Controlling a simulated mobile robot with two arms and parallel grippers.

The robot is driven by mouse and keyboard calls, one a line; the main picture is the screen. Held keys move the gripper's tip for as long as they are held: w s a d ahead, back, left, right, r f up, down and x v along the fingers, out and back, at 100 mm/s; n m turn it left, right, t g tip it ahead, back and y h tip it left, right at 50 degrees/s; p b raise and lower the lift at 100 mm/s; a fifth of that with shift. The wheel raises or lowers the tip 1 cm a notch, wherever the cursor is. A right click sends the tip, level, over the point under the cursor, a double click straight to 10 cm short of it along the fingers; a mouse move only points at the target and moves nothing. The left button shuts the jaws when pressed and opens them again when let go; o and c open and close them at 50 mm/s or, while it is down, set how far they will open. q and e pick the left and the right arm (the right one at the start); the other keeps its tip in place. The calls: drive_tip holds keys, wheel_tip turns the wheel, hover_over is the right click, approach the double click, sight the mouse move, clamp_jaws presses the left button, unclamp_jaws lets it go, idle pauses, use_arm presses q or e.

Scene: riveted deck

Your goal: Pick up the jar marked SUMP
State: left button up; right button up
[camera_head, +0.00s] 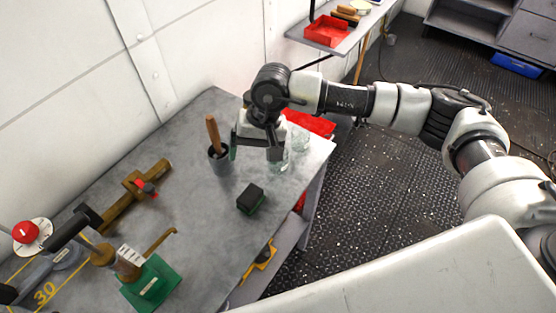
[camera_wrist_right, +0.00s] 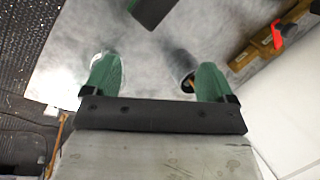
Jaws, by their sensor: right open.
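My right gripper (camera_head: 254,153) is open above the grey table's far end, fingers pointing down. Clear glass jars (camera_head: 280,162) stand at that end, partly hidden behind the gripper's right finger; another clear jar (camera_head: 301,139) stands just behind. I cannot read any SUMP marking on them. In the right wrist view the open gripper (camera_wrist_right: 158,78) has nothing held between its green-padded fingers. A faint clear shape shows by its left finger there. My left gripper is not in view.
A dark pot (camera_head: 219,165) with a wooden-handled tool stands left of the gripper. A black and green block (camera_head: 251,199) lies nearer. A red tray (camera_head: 316,124) is behind the jars. A wooden tool (camera_head: 125,205) and a green block (camera_head: 152,284) occupy the table's left part.

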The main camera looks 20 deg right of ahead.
drive_tip(key=w+d+f+h, duration=0.1)
drive_tip(key=d, duration=0.1)
drive_tip(key=d+f+h+p, duration=0.1)
drive_tip(key=d, duration=0.1)
drive_tip(key=w+d+f+n+h, duration=0.1)
drive_tip(key=d, duration=0.1)
drive_tip(key=shift+w+d+f+t, duration=0.2)
drive_tip(key=shift+w+t, duration=0.1)
drive_tip(key=shift+t, duration=0.1)
drive_tip(key=shift+f, duration=0.6)
drive_tip(key=shift+f+p, duration=0.35)
drive_tip(key=shift+p, duration=0.25)
drive_tip(key=f, duration=0.2)
drive_tip(key=f+p, duration=0.1)
drive_tip(key=shift+w+f, duration=0.2)
drive_tip(key=shift+f, duration=0.5)
drive_tip(key=shift+c, duration=0.2)
